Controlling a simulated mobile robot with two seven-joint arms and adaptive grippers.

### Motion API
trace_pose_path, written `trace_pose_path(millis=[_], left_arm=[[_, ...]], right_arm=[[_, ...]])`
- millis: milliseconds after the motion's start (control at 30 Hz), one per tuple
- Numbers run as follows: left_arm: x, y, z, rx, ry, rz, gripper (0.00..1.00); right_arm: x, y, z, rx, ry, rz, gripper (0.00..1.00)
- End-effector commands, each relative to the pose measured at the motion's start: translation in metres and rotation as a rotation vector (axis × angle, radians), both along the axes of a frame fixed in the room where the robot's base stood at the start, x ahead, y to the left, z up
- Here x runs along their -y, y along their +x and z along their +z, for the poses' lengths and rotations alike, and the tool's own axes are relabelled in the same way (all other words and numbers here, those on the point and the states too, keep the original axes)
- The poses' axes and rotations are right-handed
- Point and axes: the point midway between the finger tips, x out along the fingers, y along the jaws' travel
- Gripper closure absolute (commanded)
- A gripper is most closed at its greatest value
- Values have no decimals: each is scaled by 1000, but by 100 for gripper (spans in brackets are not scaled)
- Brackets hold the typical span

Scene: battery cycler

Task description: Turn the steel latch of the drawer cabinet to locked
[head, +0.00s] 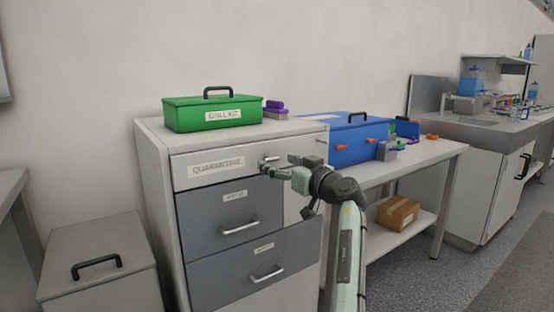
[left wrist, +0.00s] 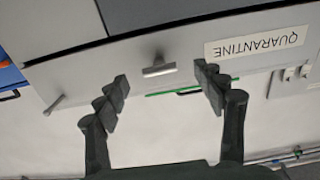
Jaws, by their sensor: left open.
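The drawer cabinet (head: 160,200) stands left of centre in the head view, with a top drawer labelled QUARANTINE (head: 217,166). The steel latch (head: 268,160) is on the front right of that label, partly covered by my gripper. In the left wrist view, which looks upside down, the latch (left wrist: 158,68) is a short bar lying roughly along the drawer front. My left gripper (head: 287,168) is in front of the latch. Its open fingers (left wrist: 163,92) appear on either side of the latch in the wrist view, with nothing between them touching it. My right gripper is not in view.
A green spill kit (head: 212,115) stands on the cabinet. A small metal peg (left wrist: 55,104) sticks out farther along the cabinet in the wrist view. A bench with a blue box (head: 350,140) is to the right. A grey bin (head: 98,265) stands on the left.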

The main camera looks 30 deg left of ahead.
Motion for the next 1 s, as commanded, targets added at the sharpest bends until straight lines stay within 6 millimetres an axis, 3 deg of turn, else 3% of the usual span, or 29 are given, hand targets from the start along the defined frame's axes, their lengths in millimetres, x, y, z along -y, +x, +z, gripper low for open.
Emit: trace_pose_path(millis=[167,433,800,1000], left_arm=[[-12,5,1,1,0,-1,31],[-13,5,0,1,0,-1,32],[-13,5,0,1,0,-1,78],[-13,5,0,-7,3,-1,80]], right_arm=[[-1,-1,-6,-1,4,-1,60],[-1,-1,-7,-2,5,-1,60],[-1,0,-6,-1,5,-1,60],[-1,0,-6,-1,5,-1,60]])
